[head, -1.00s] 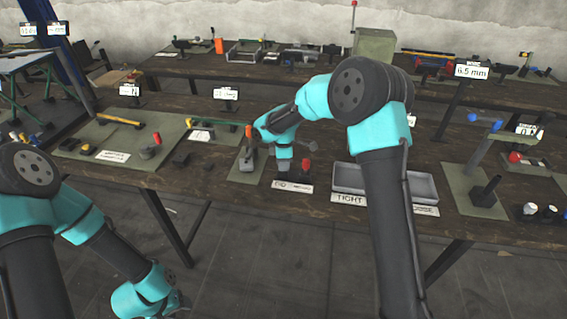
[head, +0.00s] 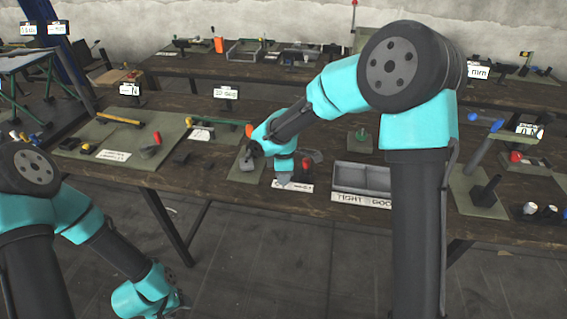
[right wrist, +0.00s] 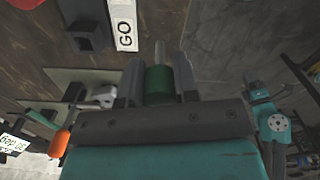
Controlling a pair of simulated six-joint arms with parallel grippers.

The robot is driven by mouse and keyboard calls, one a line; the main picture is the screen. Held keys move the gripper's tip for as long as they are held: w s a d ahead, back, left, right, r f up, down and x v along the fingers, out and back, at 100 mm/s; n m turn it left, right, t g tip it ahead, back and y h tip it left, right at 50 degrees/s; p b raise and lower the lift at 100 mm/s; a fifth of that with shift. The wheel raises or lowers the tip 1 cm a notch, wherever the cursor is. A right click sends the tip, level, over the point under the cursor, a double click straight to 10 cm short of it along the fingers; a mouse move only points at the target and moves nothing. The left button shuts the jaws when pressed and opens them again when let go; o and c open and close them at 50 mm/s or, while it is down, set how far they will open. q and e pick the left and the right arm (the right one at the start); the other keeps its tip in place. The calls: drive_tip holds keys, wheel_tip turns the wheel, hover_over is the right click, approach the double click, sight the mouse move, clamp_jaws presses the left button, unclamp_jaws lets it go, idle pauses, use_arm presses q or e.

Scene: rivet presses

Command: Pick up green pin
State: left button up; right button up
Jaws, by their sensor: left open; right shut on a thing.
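The green pin (right wrist: 158,82) shows in the right wrist view as a green cylinder with a pale metal shank pointing away. My right gripper (right wrist: 158,72) is shut on it, with one dark finger on each side. In the head view my right gripper (head: 284,182) is over the front of the middle table, close to a white label; the held pin cannot be made out there. My left gripper (head: 181,302) is low at the bottom left, in front of the table, open and only partly visible. A small green upright piece (head: 361,134) stands on a green plate right of centre.
A grey two-part tray (head: 362,178) with a "TIGHT" label stands right of my right gripper. A red-topped piece (head: 311,158) is close beside that gripper. A green mat (head: 78,148) with tools lies left. A "GO" label (right wrist: 124,25) shows in the right wrist view.

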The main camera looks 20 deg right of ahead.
sight(283, 186)
drive_tip(key=s, duration=0.1)
drive_tip(key=s+a, duration=0.1)
drive_tip(key=s, duration=0.3)
drive_tip(key=shift+s+a+r, duration=0.15)
drive_tip(key=shift+a+r, duration=0.1)
